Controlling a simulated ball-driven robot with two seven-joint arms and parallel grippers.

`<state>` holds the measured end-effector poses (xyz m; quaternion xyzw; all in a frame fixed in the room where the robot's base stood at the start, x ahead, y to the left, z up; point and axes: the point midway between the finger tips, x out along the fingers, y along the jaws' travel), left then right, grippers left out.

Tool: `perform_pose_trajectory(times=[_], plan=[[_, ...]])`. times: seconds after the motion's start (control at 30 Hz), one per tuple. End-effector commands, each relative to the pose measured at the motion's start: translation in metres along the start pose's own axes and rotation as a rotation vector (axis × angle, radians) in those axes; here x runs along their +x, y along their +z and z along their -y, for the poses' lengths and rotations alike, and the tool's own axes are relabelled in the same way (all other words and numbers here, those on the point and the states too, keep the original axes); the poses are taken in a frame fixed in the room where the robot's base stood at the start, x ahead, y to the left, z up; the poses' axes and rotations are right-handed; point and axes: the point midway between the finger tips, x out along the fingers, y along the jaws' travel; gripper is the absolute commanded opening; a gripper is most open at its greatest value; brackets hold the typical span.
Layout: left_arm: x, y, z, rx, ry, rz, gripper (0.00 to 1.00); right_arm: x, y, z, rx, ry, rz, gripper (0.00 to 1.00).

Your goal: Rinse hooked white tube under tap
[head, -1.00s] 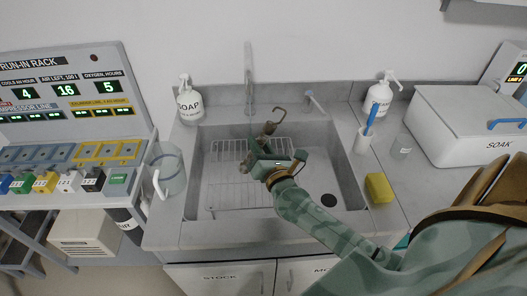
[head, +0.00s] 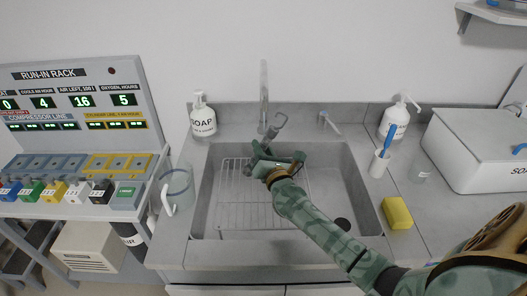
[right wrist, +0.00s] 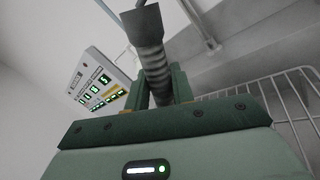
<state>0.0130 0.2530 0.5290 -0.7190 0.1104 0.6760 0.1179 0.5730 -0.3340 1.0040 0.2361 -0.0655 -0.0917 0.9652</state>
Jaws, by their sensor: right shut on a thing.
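My right gripper (head: 277,157) is shut on a hooked tube (head: 276,124), held upright over the back of the sink (head: 345,190). The tube looks grey rather than white, and its bent top is close to the foot of the tap (head: 263,90); I cannot tell whether they touch. In the right wrist view, the ribbed grey tube (right wrist: 154,65) stands between the fingers of the gripper (right wrist: 158,88), with a wider dark end on top. No water stream can be made out. My left gripper is not in view.
A wire rack (head: 232,190) lies in the sink. Soap bottles (head: 203,120) (head: 394,122) stand at its back corners. A clear jug (head: 178,185) is at left, a yellow sponge (head: 397,213) and a brush cup (head: 379,164) at right. A tap lever (head: 328,120) stands behind.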

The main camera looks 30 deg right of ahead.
Motion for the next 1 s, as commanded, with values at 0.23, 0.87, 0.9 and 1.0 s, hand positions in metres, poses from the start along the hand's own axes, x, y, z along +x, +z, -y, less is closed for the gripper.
perform_pose_trajectory(times=[0.23, 0.87, 0.9, 1.0], plan=[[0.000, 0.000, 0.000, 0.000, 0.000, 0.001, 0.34, 0.000, 0.000, 0.000, 0.000, 0.000, 0.000, 0.01], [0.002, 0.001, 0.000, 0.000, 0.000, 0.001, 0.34, -0.001, 0.006, 0.011, -0.001, 0.001, 0.000, 0.01], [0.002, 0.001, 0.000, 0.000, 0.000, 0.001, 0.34, -0.001, 0.006, 0.011, -0.001, 0.000, 0.000, 0.01], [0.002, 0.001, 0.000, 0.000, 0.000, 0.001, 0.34, -0.001, 0.005, 0.010, 0.000, 0.000, 0.000, 0.01]])
